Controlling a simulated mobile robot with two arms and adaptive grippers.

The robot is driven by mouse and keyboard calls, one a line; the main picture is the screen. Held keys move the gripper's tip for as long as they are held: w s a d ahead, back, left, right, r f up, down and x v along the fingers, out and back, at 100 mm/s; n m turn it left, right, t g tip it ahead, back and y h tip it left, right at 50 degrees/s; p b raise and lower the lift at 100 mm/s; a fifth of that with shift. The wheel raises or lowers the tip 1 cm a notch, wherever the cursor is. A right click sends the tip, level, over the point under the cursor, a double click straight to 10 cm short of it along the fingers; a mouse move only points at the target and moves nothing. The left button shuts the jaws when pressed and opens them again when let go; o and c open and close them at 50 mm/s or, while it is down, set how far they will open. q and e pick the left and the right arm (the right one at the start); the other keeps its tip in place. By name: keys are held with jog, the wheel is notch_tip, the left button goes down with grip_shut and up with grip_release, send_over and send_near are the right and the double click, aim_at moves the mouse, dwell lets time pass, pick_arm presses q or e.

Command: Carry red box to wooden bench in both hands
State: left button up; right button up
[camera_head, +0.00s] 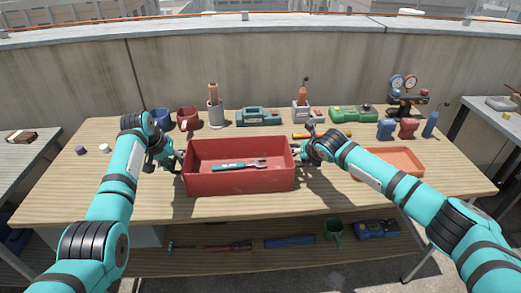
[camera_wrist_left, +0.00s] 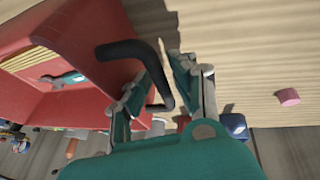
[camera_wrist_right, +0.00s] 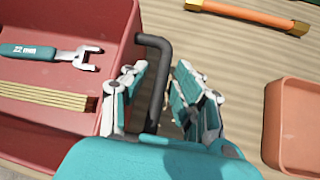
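The red box (camera_head: 240,183) rests on the wooden bench (camera_head: 120,205), near its front edge. A wrench with a teal grip (camera_head: 232,166) lies inside it. My left gripper (camera_head: 177,157) is at the box's left end. In the left wrist view its fingers are apart, with the black bar handle (camera_wrist_left: 158,62) between them. My right gripper (camera_head: 298,151) is at the right end. In the right wrist view its fingers are apart on either side of the other black handle (camera_wrist_right: 160,85). Neither gripper visibly clamps its handle.
An orange tray (camera_head: 391,162) stands right of the box. Mugs, a grey holder (camera_head: 215,115), green cases and a gauge set (camera_head: 404,95) line the back. A lower shelf (camera_head: 280,258) holds tools. Side tables stand left (camera_head: 22,160) and right (camera_head: 500,122).

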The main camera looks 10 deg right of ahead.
pick_arm(q)
jog(key=shift+d+r, duration=0.1)
jog(key=shift+r, duration=0.05)
pick_arm(e)
jog(key=shift+a+r, duration=0.15)
jog(key=shift+d, duration=0.2)
pick_arm(q)
jog(key=v, duration=1.1)
jog(key=shift+s+a+r, duration=0.2)
jog(key=shift+a+r, duration=0.05)
jog(key=shift+r, duration=0.05)
pick_arm(e)
jog(key=v, duration=1.2)
pick_arm(q)
jog(key=shift+f, duration=0.1)
pick_arm(e)
jog(key=shift+s, duration=0.1)
